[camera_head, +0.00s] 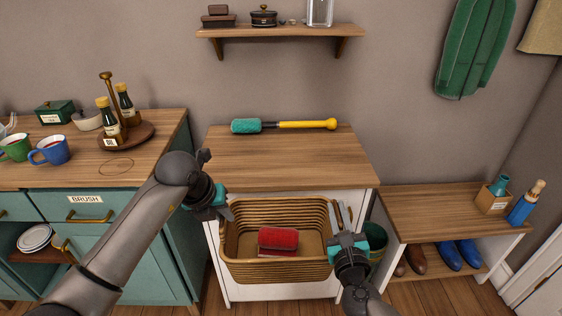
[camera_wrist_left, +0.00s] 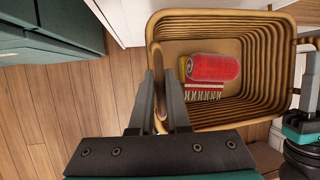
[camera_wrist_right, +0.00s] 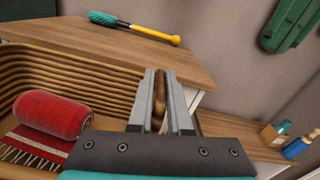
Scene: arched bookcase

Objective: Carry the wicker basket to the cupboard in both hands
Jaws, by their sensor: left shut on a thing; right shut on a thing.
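The wicker basket (camera_head: 246,270) hangs level in front of the white cupboard with a wooden top (camera_head: 285,158). It holds a rolled red cloth with a fringe (camera_head: 278,240), which also shows in the left wrist view (camera_wrist_left: 214,68). My left gripper (camera_head: 230,211) is shut on the basket's left rim; its fingers straddle the rim in the left wrist view (camera_wrist_left: 160,112). My right gripper (camera_head: 343,216) is shut on the right rim, also seen in the right wrist view (camera_wrist_right: 161,102). The basket's underside is hidden.
A brush with a yellow handle (camera_head: 305,124) lies at the back of the wooden top; its front is bare. A teal cabinet (camera_head: 125,215) with mugs and bottles stands left. A low bench (camera_head: 440,208) with shoes beneath stands right. A green bin (camera_head: 375,238) is behind my right gripper.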

